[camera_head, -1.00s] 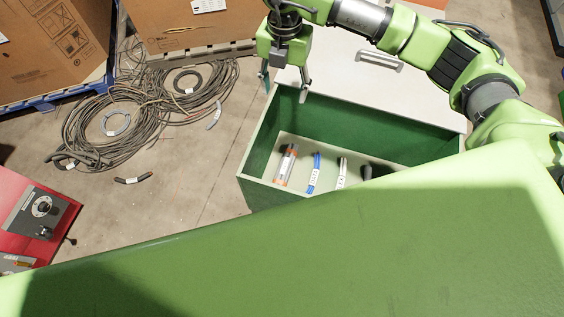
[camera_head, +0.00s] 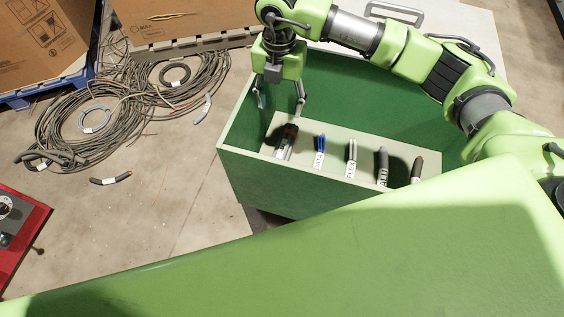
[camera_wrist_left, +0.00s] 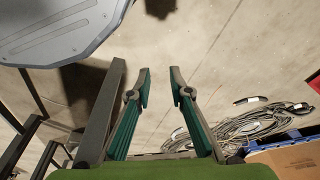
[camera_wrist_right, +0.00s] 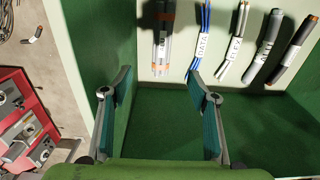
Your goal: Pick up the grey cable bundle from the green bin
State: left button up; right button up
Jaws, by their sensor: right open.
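The green bin (camera_head: 380,205) has a pale strip inside with several short cable bundles in a row. The leftmost bundle (camera_wrist_right: 163,40) is grey with orange bands; in the head view it (camera_head: 286,142) lies below the right gripper, partly in shadow. Next to it is a blue bundle labelled DATA (camera_wrist_right: 204,35), then a pale grey bundle labelled FLEX (camera_wrist_right: 235,42). A thicker grey piece (camera_wrist_right: 264,50) lies further right. My right gripper (camera_head: 280,104) is open and empty at the bin's left end, its fingers apart from the bundles. My left gripper (camera_wrist_left: 160,72) is open and empty over the floor.
A dark cable with an orange end (camera_wrist_right: 292,48) is rightmost in the row. Tangled cable coils (camera_head: 120,110) lie on the floor left of the bin, near cardboard boxes (camera_head: 45,40). A red unit (camera_head: 20,230) stands at lower left. The bin walls surround the right gripper.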

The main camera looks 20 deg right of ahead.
jog(key=b, duration=0.6)
send_over(282, 148)
notch_tip(282, 148, down, 8)
notch_tip(282, 148, down, 8)
jog(key=shift+w+a+r+b, duration=0.1)
jog(key=shift+w+a+b, duration=0.05)
jog(key=shift+b, duration=0.5)
jog(key=shift+s+f+b, duration=0.15)
jog(key=shift+f+b, duration=0.1)
jog(key=shift+f, duration=1.25)
jog(key=shift+s+f+b, duration=0.1)
jog(key=shift+f+b, duration=0.15)
jog(key=shift+f, duration=1.2)
pick_arm(q)
notch_tip(282, 148, up, 8)
jog(key=w, duration=0.2)
jog(key=shift+w+t, duration=0.3)
jog(key=shift+t, duration=0.1)
pick_arm(e)
jog(key=shift+r, duration=0.1)
grip_shut()
